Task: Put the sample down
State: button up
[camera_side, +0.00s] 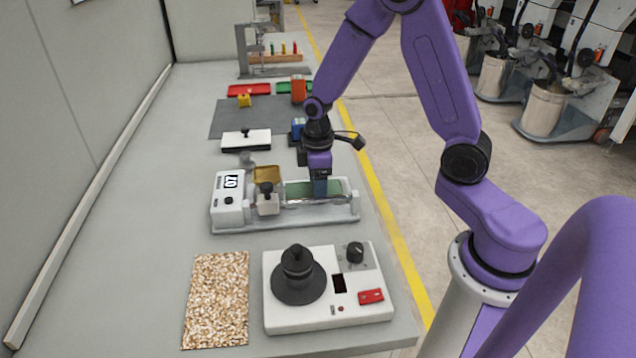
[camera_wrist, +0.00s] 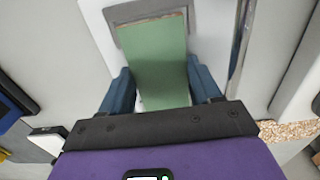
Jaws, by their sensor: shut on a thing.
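The sample looks like a flat green panel; it shows in the side view (camera_side: 299,190) and in the wrist view (camera_wrist: 156,55). My gripper (camera_side: 320,192) is over the right part of the roller coater (camera_side: 350,212). In the wrist view my gripper's two blue fingers (camera_wrist: 162,92) are on either side of the panel's near end, shut on it. The panel lies over the coater's bed; I cannot tell whether it touches it. The fingers hide part of it in the side view.
A white device with a black knob (camera_side: 297,262) and a speckled mat (camera_side: 217,300) are at the near end of the bench. A white block with a black handle (camera_side: 246,140), a dark mat (camera_side: 230,118), red tray (camera_side: 249,90) and orange block (camera_side: 298,88) are farther back. The left bench is clear.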

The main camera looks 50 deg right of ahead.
jog(key=shift+f, duration=0.1)
jog(key=o, duration=1.2)
notch_tip(320, 180, up, 11)
jog(key=shift+s+a+r+n, duration=0.25)
jog(key=shift+s+a+n, duration=0.65)
jog(key=shift+s, duration=3.15)
jog(key=shift+s+a+r+n, duration=0.3)
jog(key=shift+s+a, duration=1.2)
jog(key=shift+s, duration=2.5)
jog(key=shift+s+a+r+n, duration=0.25)
jog(key=shift+s+a+n, duration=0.65)
jog(key=shift+s, duration=3.15)
jog(key=shift+a+m, duration=0.3)
